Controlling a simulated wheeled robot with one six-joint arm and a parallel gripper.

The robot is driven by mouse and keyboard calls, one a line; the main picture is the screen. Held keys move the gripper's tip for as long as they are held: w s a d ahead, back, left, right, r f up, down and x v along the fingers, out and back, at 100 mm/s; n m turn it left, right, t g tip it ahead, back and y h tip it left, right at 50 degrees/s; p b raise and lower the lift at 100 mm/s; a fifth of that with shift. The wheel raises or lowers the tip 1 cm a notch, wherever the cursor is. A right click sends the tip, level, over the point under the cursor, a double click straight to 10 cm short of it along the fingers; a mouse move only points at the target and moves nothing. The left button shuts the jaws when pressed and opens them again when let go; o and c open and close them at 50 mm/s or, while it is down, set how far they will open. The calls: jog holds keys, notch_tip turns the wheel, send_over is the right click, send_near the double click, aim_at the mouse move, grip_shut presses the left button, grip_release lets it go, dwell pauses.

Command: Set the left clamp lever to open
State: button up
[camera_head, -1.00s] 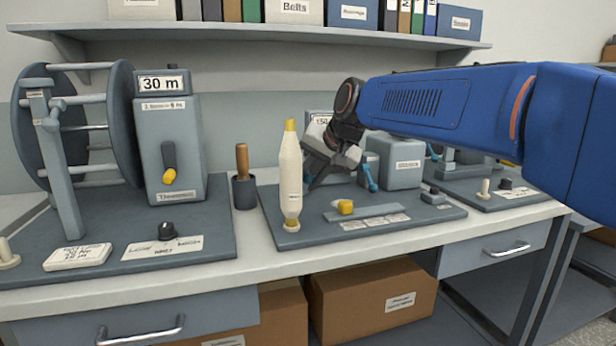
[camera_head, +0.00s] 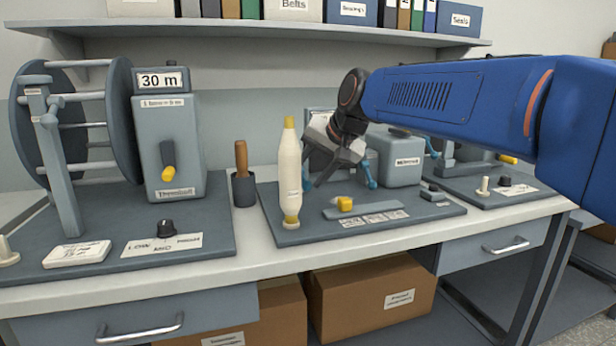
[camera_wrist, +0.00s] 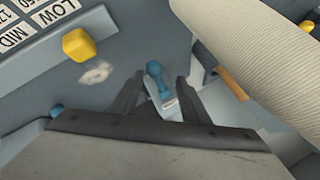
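The left clamp lever is a small blue lever with a round knob; in the wrist view it (camera_wrist: 157,78) shows between my fingertips. In the head view only a sliver of blue (camera_head: 307,184) shows beside my fingers. My gripper (camera_wrist: 158,88) is open, with one finger on each side of the lever; I cannot tell whether either touches it. In the head view my gripper (camera_head: 322,174) points down behind the white bobbin (camera_head: 289,175). A second blue lever (camera_head: 369,174) stands to its right, and its blue edge (camera_wrist: 56,110) shows at the left of the wrist view.
The cream bobbin (camera_wrist: 255,45) stands close by my gripper. A yellow slider knob (camera_head: 345,204) sits on a labelled track in front. A grey box (camera_head: 399,163) stands to the right. A wooden-handled tool in a dark cup (camera_head: 243,190) stands left, and a shelf (camera_head: 250,45) hangs above.

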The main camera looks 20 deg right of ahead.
jog(key=v, duration=1.5)
jog(key=shift+s+d+r, duration=0.15)
jog(key=shift+s+r, duration=0.15)
